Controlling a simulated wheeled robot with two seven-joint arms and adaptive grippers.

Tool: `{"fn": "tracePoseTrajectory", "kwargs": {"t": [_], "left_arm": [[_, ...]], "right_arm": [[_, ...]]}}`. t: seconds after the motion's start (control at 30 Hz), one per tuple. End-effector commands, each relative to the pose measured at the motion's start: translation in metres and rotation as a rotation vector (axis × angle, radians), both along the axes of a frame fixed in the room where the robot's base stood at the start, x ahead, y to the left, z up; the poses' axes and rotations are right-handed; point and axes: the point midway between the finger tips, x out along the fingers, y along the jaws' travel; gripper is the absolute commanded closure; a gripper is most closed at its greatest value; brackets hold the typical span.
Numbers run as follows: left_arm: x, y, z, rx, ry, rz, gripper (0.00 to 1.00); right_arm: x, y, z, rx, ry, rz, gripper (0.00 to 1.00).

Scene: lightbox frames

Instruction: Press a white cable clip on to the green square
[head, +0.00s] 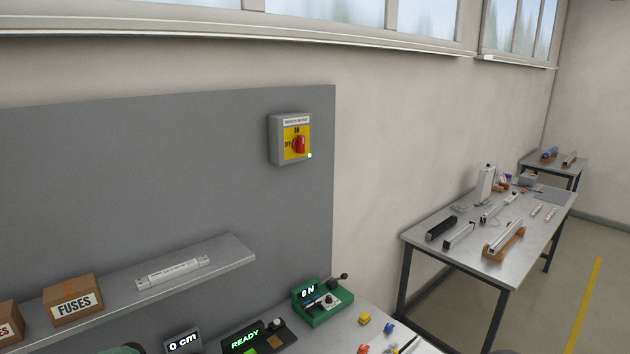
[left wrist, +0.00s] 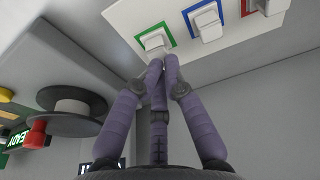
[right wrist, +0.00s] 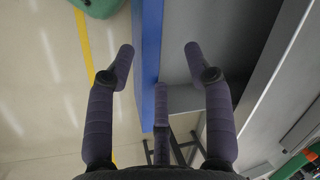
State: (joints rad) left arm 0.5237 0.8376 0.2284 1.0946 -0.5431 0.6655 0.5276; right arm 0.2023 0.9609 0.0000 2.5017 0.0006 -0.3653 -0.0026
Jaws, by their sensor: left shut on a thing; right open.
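In the left wrist view a pale panel (left wrist: 125,15) carries a green-edged square (left wrist: 140,38). A white clip (left wrist: 156,43) shows over this square, right at the tips of my left gripper (left wrist: 163,62). The gripper is shut on the clip. The fingers hide part of it, and I cannot tell whether it touches the square. My right gripper (right wrist: 158,48) is open and empty in the right wrist view. Neither gripper shows clearly in the head view, and the panel is not seen there.
A dark spool (left wrist: 72,110) is at the left. A blue post (right wrist: 148,60) stands between the right fingers. A shelf (head: 225,258) holds boxes.

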Motion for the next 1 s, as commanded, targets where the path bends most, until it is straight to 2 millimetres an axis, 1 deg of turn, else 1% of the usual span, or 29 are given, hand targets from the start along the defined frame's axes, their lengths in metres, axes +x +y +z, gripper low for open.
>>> {"fn": "tracePoseTrajectory", "kwargs": {"t": [0.03, 0.33, 0.63, 1.0], "left_arm": [[0.0000, 0.0000, -0.0018, 0.000, 0.000, 0.000, 1.00], [0.0000, 0.0000, -0.0056, 0.000, 0.000, 0.000, 1.00], [-0.0002, -0.0003, -0.0099, -0.001, 0.001, 0.000, 1.00], [-0.0013, -0.0015, -0.0109, -0.003, 0.004, -0.001, 1.00]], "right_arm": [[-0.0041, 0.0011, -0.0027, 0.002, 0.010, 0.004, 0.52], [-0.0070, 0.0019, -0.0066, 0.004, 0.017, 0.005, 0.52], [-0.0065, 0.0017, -0.0097, 0.003, 0.016, 0.006, 0.52], [-0.0054, 0.0014, -0.0086, 0.003, 0.013, 0.005, 0.52]]}}
